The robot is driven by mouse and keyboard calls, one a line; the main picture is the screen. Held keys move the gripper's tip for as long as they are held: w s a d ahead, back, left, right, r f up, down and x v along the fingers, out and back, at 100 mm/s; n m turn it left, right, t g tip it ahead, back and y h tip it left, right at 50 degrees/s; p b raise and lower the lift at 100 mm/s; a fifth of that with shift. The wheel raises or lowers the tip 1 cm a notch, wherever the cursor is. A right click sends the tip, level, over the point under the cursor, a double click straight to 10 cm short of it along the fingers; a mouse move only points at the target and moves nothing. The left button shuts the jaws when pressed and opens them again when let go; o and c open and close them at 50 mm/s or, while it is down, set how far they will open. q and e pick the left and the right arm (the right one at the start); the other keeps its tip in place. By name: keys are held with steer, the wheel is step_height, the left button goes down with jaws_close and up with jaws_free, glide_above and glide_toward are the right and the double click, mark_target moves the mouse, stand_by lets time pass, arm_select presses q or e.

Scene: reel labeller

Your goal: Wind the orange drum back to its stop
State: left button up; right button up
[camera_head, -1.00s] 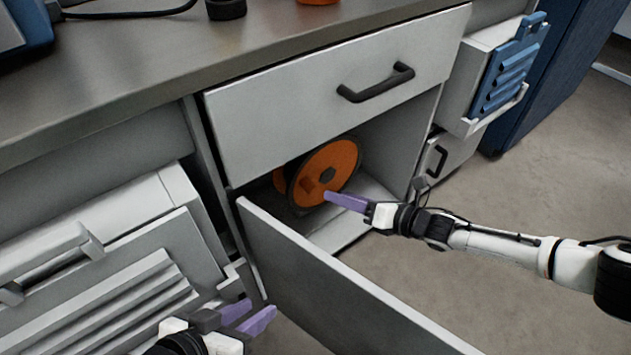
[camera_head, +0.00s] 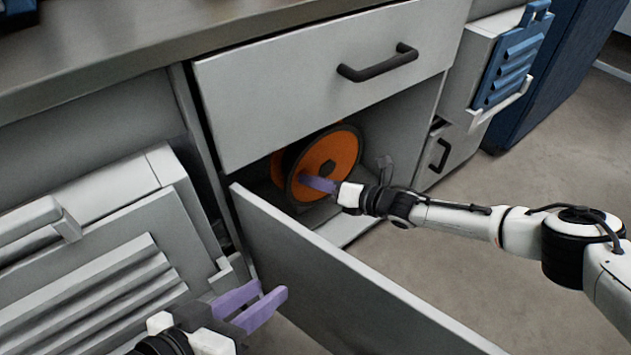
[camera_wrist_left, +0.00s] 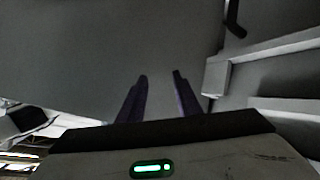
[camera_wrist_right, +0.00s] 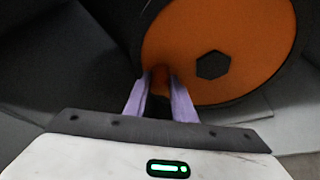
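The orange drum (camera_head: 335,150) stands upright in the open compartment under the drawer. It has a dark rim and a dark six-sided hub; its face fills the upper right of the right wrist view (camera_wrist_right: 240,35). A small orange knob (camera_wrist_right: 160,76) stands off its face beside the hub. My right gripper (camera_head: 304,179) reaches into the compartment, fingertips at the drum's face. In the right wrist view its fingers (camera_wrist_right: 161,82) lie either side of the knob; whether they press on it is unclear. My left gripper (camera_head: 266,297) is open and empty, low in front of the compartment's open door.
The open grey door (camera_head: 330,280) sticks out between my two grippers. A closed drawer with a black handle (camera_head: 378,64) is above the drum. A grey louvred unit (camera_head: 95,270) stands at the left, a blue louvred panel (camera_head: 511,62) at the right.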

jaws_close()
steer(key=shift+s+a, duration=0.1)
